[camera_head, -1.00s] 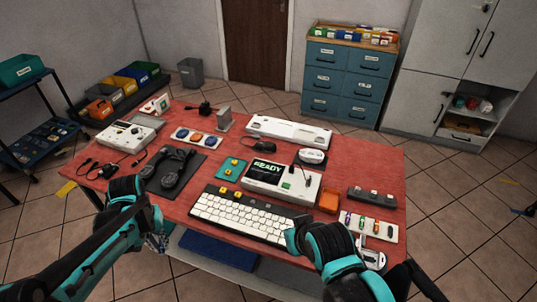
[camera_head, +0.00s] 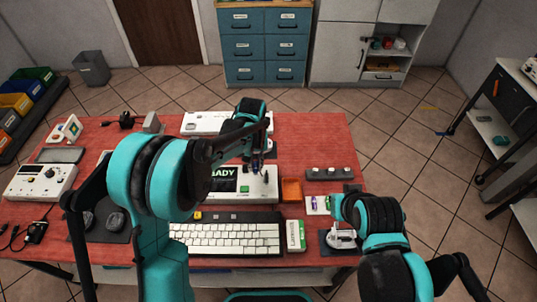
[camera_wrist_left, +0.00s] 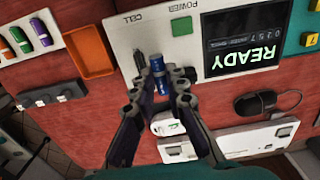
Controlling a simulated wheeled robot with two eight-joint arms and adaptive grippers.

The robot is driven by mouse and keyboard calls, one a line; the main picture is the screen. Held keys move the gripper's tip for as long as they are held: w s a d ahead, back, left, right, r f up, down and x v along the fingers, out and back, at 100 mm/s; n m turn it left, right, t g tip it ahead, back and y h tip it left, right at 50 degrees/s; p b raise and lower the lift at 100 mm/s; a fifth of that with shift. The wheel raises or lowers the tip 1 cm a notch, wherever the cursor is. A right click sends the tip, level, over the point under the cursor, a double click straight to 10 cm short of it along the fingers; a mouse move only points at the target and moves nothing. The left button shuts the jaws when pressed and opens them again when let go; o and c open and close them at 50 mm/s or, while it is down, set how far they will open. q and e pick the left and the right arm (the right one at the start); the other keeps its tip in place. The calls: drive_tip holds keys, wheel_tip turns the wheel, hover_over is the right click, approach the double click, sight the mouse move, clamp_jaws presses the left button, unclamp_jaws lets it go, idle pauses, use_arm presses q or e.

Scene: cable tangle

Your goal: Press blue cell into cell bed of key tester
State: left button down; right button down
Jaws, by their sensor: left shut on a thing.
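The key tester (camera_head: 260,188) is a white box with a READY display (camera_wrist_left: 240,45) and a green power button (camera_wrist_left: 181,27). Its dark cell bed (camera_wrist_left: 138,60) lies beside the CELL label in the left wrist view. My left gripper (camera_head: 258,162) is over the right part of the tester. Its fingertips (camera_wrist_left: 160,88) are shut on the blue cell (camera_wrist_left: 157,66), which lies over or beside the bed. I cannot tell whether the cell touches the bed. My right gripper (camera_head: 338,206) is beside the white cell rack (camera_head: 316,206); its jaws are unclear.
An orange tray (camera_head: 291,190) and a black block with several knobs (camera_head: 330,173) stand right of the tester. A keyboard (camera_head: 225,236) lies in front. A black mouse (camera_wrist_left: 256,103) and a white console (camera_wrist_left: 230,141) are behind the tester.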

use_arm(q)
drive_tip(key=d, duration=0.4)
drive_tip(key=b, duration=0.2)
hover_over(266, 179)
drive_tip(key=shift+w+f, duration=0.2)
drive_tip(key=shift+f, duration=2.05)
drive_tip(key=shift+f+b, duration=0.7)
drive_tip(key=shift+f, duration=0.1)
drive_tip(key=shift+s, duration=0.15)
drive_tip(key=shift+f+b, duration=0.45)
drive_tip(key=shift+b, duration=0.1)
drive_tip(key=c, duration=1.8)
unclamp_jaws()
drive_tip(key=shift+r, duration=0.2)
